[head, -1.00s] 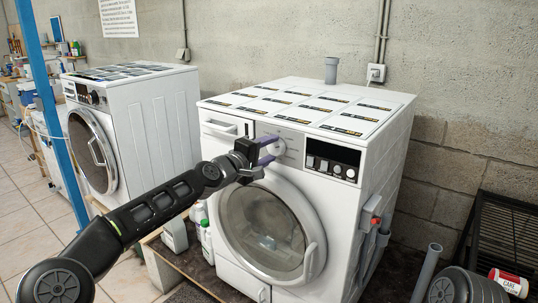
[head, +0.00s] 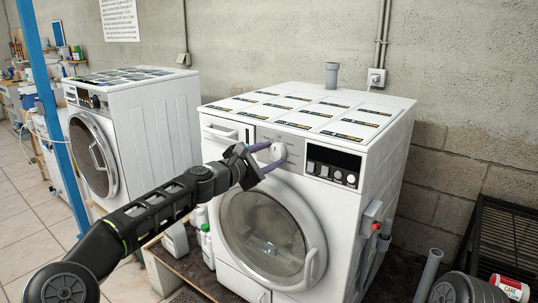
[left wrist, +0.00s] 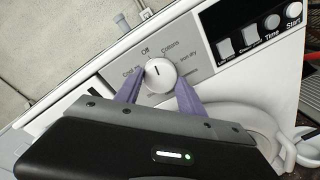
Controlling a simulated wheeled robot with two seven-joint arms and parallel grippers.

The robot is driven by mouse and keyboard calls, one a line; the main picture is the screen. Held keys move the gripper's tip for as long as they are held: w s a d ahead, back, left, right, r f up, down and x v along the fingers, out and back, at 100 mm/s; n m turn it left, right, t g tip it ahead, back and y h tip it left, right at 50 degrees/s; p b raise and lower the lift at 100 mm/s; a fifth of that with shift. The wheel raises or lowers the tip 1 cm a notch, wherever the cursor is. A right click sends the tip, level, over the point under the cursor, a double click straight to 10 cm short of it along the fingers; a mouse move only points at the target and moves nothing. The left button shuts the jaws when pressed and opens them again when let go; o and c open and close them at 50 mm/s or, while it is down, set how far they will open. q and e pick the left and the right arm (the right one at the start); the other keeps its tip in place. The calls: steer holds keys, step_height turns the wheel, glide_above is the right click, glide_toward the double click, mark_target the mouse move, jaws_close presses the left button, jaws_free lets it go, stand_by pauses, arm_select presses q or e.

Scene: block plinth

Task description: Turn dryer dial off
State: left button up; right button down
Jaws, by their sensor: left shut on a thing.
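The dryer (head: 383,152) is the white front-loading machine in the middle of the head view. Its round white dial (head: 277,152) sits on the grey panel left of the black display. In the left wrist view the dial (left wrist: 160,75) shows a dark pointer line toward the upper edge, near the printed "Off" and "Cottons" labels. The exact setting is hard to tell. My left gripper (head: 270,157) is shut on the dial, with one purple finger on either side of it. It also shows in the left wrist view (left wrist: 158,88). My right gripper is not in view.
White bottles (head: 207,245) stand below, left of the dryer. A black rack (head: 510,235) is at the right. Labelled sheets cover the dryer's top.

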arm_select(q)
steer(key=shift+f+n, duration=0.1)
steer(key=shift+n, duration=0.8)
steer(key=o, duration=1.4)
steer(key=shift+c, duration=0.2)
steer(key=shift+a, duration=0.1)
